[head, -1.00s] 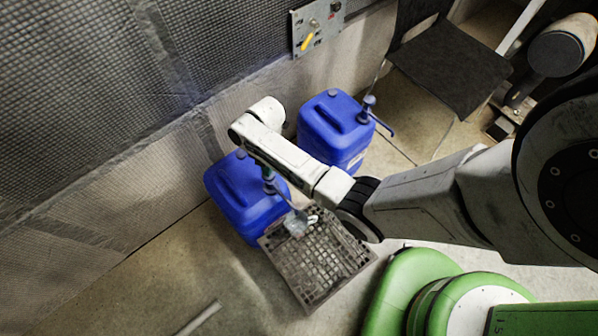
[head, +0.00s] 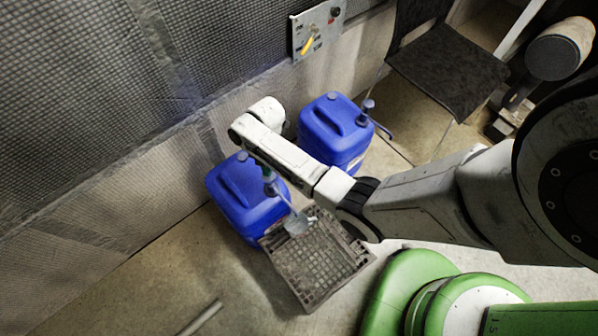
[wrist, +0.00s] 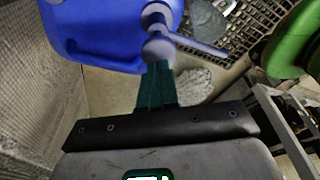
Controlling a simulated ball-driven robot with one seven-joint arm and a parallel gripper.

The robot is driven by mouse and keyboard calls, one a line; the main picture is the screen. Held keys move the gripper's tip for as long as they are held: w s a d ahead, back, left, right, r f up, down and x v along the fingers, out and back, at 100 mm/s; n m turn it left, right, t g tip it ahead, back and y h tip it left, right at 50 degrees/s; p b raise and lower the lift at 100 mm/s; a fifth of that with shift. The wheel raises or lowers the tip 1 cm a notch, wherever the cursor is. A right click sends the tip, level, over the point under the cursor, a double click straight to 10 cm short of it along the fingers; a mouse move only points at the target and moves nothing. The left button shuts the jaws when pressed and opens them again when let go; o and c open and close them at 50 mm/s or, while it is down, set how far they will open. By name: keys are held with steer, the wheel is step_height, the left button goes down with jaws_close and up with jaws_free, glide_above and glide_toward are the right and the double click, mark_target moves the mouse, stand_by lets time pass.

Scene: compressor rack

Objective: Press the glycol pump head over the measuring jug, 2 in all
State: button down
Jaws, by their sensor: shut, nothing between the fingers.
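The near blue canister (head: 232,197) stands against the wall and carries a blue-grey pump. The pump head (wrist: 157,47) shows in the wrist view, with its spout (wrist: 200,45) pointing right. The measuring jug (head: 297,224), small and pale grey-blue, stands on a grey crate (head: 312,297) beside this canister; it also shows in the wrist view (wrist: 207,19). My gripper (wrist: 156,68) is shut and empty, its dark green fingertips right at the pump head. Whether they touch it I cannot tell. In the head view my arm hides most of the gripper.
A second blue canister (head: 350,151) with its own pump (head: 367,112) stands behind, to the right. A black chair (head: 447,65) is further right. A wall panel with a yellow handle (head: 307,45) hangs above. The floor at the lower left is open except for a pale bar (head: 200,318).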

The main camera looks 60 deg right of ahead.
step_height(320, 180, up, 6)
steer(key=p, duration=0.5)
steer(key=shift+p, duration=0.4)
steer(key=s+a+r+m, duration=0.5)
steer(key=s+a+m, duration=0.3)
steer(key=a+m, duration=0.1)
steer(key=s+d+r+m+t+h, duration=0.1)
steer(key=s+d+r+m+h, duration=0.1)
steer(key=s+r+m, duration=0.7)
steer(key=s+m, duration=0.1)
steer(key=s, duration=0.1)
steer(key=shift+s+m, duration=0.35)
steer(key=shift+m, duration=0.05)
stand_by(0.5)
